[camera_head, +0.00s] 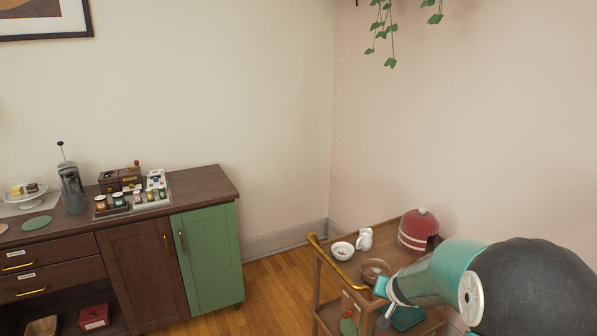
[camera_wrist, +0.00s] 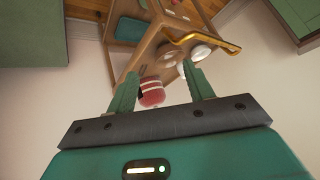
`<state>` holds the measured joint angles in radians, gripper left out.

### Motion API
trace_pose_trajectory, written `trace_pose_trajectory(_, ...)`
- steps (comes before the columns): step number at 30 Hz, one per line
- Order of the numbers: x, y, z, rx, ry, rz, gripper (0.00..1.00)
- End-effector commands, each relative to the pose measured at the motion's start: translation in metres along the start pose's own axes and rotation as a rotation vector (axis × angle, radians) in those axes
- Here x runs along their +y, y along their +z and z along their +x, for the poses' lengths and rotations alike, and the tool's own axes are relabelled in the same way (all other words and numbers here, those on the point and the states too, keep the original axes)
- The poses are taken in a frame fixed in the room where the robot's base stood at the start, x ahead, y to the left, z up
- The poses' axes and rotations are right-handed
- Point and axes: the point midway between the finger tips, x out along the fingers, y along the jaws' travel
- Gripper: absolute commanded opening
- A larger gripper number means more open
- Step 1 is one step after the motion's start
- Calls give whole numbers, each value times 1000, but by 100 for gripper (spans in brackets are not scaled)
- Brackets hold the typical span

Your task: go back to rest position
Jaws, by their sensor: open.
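My gripper (camera_head: 384,302) is at the lower right of the head view, over the near side of the wooden cart (camera_head: 330,262), at the end of my teal and black arm. In the wrist view my gripper (camera_wrist: 160,72) shows two teal fingers spread apart, with nothing between their tips. The wrist view is strongly tilted; the cart (camera_wrist: 150,48) and its brass handle (camera_wrist: 222,46) show beyond the fingers. My arm hides part of the cart's right side.
The cart holds a white bowl (camera_head: 343,250), white jug (camera_head: 365,239), brown bowl (camera_head: 375,270) and red domed item (camera_head: 416,232). A dark wooden cabinet (camera_head: 140,265) with a green door (camera_head: 210,258) stands left. Wooden floor (camera_head: 277,285) lies open between cabinet and cart.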

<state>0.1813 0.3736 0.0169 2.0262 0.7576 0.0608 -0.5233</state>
Motion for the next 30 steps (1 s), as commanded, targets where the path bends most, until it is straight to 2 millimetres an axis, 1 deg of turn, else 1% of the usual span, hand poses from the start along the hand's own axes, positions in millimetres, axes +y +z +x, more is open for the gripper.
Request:
trace_pose_trajectory(1,-13,-3,-24,0,-29,-22,52)
trace_pose_trajectory(2,-19,-3,-36,-5,-45,-33,52)
trace_pose_trajectory(3,-26,-3,-53,-12,-64,-50,52)
trace_pose_trajectory(5,-37,0,-77,-23,-90,-75,52)
trace_pose_trajectory(6,-43,3,-94,-32,-106,-92,52)
trace_pose_trajectory(10,-58,16,-145,-63,-143,-147,52)
trace_pose_trajectory(12,-63,26,-172,-81,-154,-178,52)
trace_pose_trajectory(14,-65,36,-194,-96,-160,-201,52)
trace_pose_trajectory(15,-65,43,-209,-106,-161,-216,52)
trace_pose_trajectory(19,-63,68,-253,-138,-154,-266,52)
trace_pose_trajectory(24,-49,105,-303,-174,-117,-322,52)
trace_pose_trajectory(27,-37,126,-327,-190,-85,-346,52)
trace_pose_trajectory(30,-26,143,-343,-202,-53,-361,52)
